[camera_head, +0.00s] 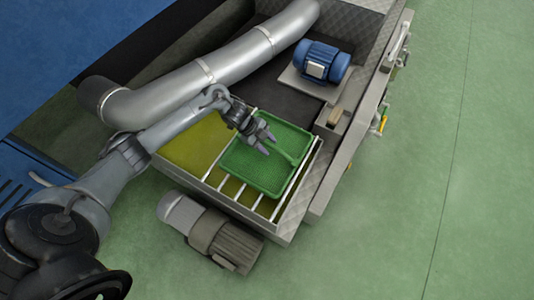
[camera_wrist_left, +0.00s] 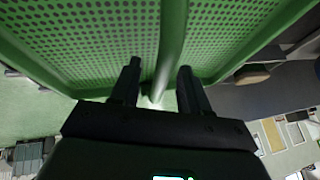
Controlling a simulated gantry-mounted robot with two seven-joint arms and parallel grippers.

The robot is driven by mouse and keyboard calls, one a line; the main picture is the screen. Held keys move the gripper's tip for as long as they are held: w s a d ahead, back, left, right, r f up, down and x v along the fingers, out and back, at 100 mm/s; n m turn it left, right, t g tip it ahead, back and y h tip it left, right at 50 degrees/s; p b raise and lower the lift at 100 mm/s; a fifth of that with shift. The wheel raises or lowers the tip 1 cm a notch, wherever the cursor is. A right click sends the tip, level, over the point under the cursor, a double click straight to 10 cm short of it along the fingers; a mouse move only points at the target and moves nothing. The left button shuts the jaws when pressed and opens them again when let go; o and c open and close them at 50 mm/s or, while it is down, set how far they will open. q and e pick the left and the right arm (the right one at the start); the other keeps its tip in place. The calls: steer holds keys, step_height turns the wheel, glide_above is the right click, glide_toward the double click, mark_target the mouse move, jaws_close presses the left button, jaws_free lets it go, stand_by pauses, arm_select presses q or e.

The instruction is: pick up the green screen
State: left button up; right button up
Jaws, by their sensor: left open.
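The green screen (camera_head: 252,171) is a flat perforated tray with a raised rim. It lies on white bars over the open bay of the machine in the head view. My left gripper (camera_head: 268,143) is over the screen, near its right part, with its fingers apart. In the left wrist view the screen (camera_wrist_left: 85,40) fills the upper part, and a raised green bar runs down its middle. The two fingers of my left gripper (camera_wrist_left: 158,85) stand on either side of this bar. I cannot tell whether they touch it. My right gripper is not in view.
White bars (camera_head: 258,201) cross the bay holding yellow-green liquid (camera_head: 192,152). A large grey pipe (camera_head: 215,68) runs behind my left arm. A blue motor (camera_head: 321,61) stands at the back, and a grey motor (camera_head: 222,240) at the front. Green floor (camera_head: 440,170) is clear at right.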

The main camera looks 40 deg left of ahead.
arm_select(q)
steer(key=shift+b+x, duration=0.3)
steer(key=shift+x, duration=0.75)
steer(key=shift+c, duration=0.2)
jaws_close()
steer(key=shift+r, duration=0.15)
